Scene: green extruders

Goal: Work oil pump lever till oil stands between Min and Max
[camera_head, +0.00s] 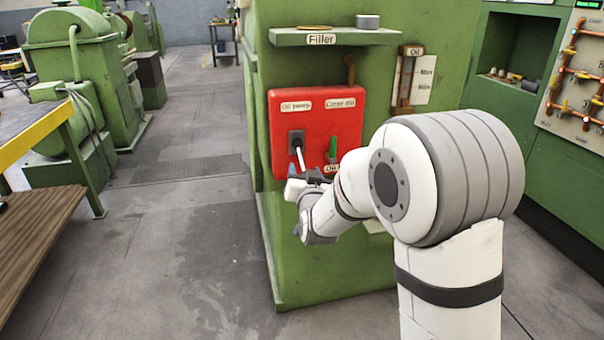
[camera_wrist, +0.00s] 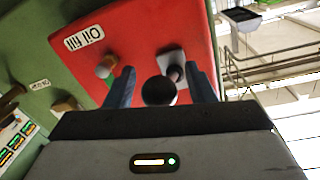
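A red panel (camera_head: 345,122) on the green machine carries the labels "Oil pump", "Gear oil" and a partly hidden one. The oil pump lever (camera_head: 300,158) is a pale rod slanting down from a dark socket under "Oil pump". In the wrist view its round dark knob (camera_wrist: 159,91) sits between my gripper's (camera_wrist: 161,88) two blue fingers, with a gap visible on each side. My gripper is open around the knob, at the panel's lower left in the head view. The oil gauge (camera_head: 405,80), with Max and Min marks, is right of the panel; its level is too small to read.
A green handle (camera_head: 333,147) stands right of the lever on the same panel. A "Filler" shelf (camera_head: 335,38) juts out above, holding a grey tin (camera_head: 367,21). A wooden bench (camera_head: 35,225) is at the left; the floor between is clear.

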